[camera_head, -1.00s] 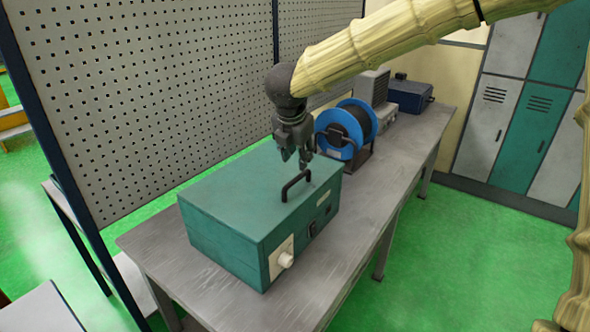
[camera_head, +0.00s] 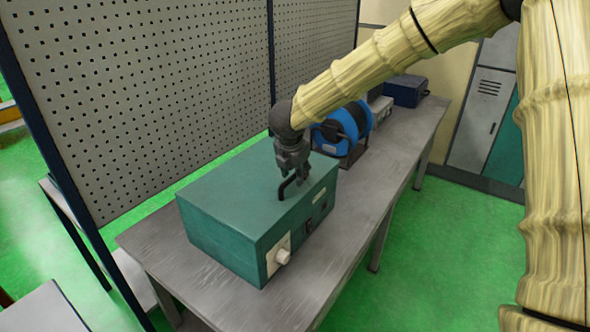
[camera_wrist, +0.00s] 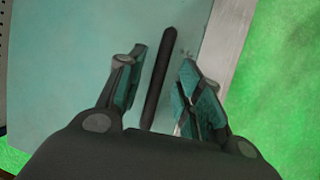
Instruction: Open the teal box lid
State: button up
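The teal box (camera_head: 225,210) stands on the metal workbench with its lid closed. A dark bar handle (camera_head: 290,186) is on the lid near the right edge. My gripper (camera_head: 294,182) is right over the handle, pointing down. In the wrist view my gripper (camera_wrist: 160,90) is open, with one finger on each side of the handle (camera_wrist: 160,75), and gaps show between the fingers and the bar. The teal lid (camera_wrist: 70,60) fills the left of that view. The fingertips' exact height against the handle is hard to tell.
The grey workbench (camera_head: 350,232) runs back to the right. A blue cable reel (camera_head: 343,130) stands close behind my gripper, and a dark blue case (camera_head: 405,90) is farther back. A perforated panel (camera_head: 140,90) rises behind the box on the left.

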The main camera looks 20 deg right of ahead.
jog(key=shift+f, duration=0.15)
grip_shut()
